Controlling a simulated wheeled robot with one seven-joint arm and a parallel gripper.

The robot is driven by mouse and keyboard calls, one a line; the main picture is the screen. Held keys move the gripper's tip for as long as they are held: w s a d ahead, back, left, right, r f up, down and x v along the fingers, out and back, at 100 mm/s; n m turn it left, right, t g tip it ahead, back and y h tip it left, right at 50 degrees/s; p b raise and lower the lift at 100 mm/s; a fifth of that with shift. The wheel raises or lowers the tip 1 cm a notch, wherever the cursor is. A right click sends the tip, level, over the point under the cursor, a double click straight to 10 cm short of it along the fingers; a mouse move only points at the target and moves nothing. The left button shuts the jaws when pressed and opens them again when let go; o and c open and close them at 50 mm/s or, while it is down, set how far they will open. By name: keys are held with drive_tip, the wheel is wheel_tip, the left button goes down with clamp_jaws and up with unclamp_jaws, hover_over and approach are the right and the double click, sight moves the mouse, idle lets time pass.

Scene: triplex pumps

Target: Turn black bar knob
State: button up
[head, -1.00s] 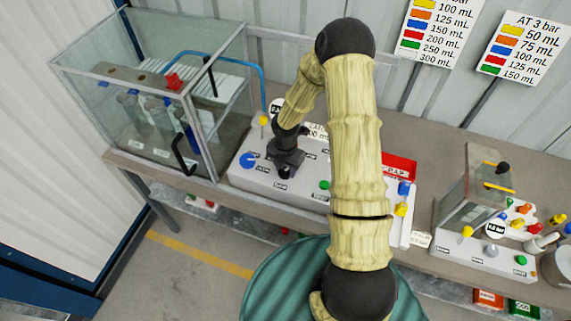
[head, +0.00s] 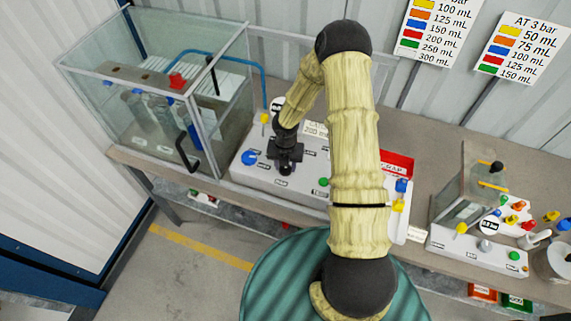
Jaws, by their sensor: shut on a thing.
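My gripper (head: 286,168) is over the light grey control panel (head: 252,181) on the bench, in the middle left of the head view. It points down at the panel's front part, between a blue knob (head: 249,157) on its left and a green knob (head: 323,182) on its right. It is shut on a small dark thing at the panel, which fits the black bar knob. The gripper covers most of that knob, so its angle is hard to tell.
A glass case (head: 120,70) with bottles and a black handle stands left of the panel. A yellow knob (head: 265,118) rises at the panel's back. A second panel with coloured knobs (head: 478,255) stands at the right.

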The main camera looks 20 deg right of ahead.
drive_tip(key=shift+w, duration=0.15)
drive_tip(key=o, duration=1)
drive_tip(key=shift+r, duration=0.15)
wheel_tip(320, 180, up, 17)
drive_tip(key=shift+r+b, duration=0.1)
drive_tip(key=shift+b, duration=0.85)
